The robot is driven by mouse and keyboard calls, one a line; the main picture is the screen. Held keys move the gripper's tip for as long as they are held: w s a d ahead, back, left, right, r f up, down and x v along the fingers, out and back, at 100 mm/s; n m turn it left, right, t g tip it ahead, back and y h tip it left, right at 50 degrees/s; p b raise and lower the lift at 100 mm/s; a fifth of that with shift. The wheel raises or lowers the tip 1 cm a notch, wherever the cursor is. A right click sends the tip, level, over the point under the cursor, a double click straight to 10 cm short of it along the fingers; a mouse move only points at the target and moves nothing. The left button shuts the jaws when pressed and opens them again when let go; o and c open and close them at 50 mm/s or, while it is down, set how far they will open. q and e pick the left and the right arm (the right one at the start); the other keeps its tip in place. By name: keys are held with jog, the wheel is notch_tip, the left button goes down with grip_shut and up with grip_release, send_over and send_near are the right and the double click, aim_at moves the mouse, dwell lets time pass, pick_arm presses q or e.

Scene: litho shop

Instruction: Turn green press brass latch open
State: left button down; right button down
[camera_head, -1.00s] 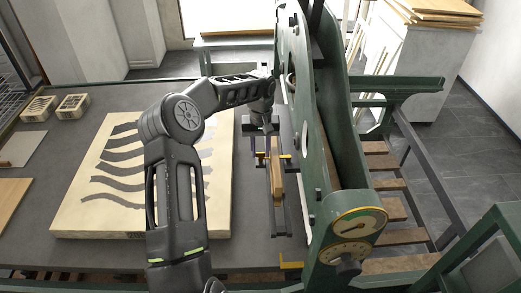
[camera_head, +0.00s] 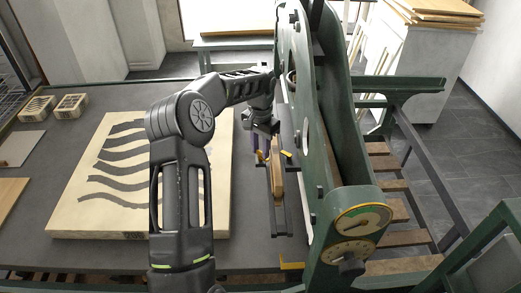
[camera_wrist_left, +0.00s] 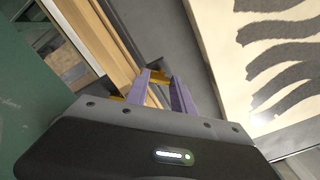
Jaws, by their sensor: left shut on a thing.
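The green press (camera_head: 322,150) stands right of centre in the head view. Beside it on the bed, a wooden bar (camera_head: 278,187) lies in a dark metal frame. The small brass latch (camera_head: 287,153) shows as yellow ends on both sides of my left gripper (camera_head: 265,152). In the wrist view, the brass latch (camera_wrist_left: 117,98) passes by the purple fingers of my left gripper (camera_wrist_left: 163,82), which is shut on it. The fingers and wrist hide its middle. How far the latch is turned is hard to tell. My right gripper is not in view.
The dial gauge (camera_head: 360,218) is on the press's near end.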

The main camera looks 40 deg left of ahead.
pick_arm(q)
jog(key=m, duration=0.4)
jog(key=shift+m, duration=0.4)
jog(key=m, duration=0.5)
jog(key=shift+r, duration=0.1)
jog(key=c, duration=1.4)
grip_release()
jog(key=shift+o, duration=0.2)
jog(key=shift+b, duration=0.3)
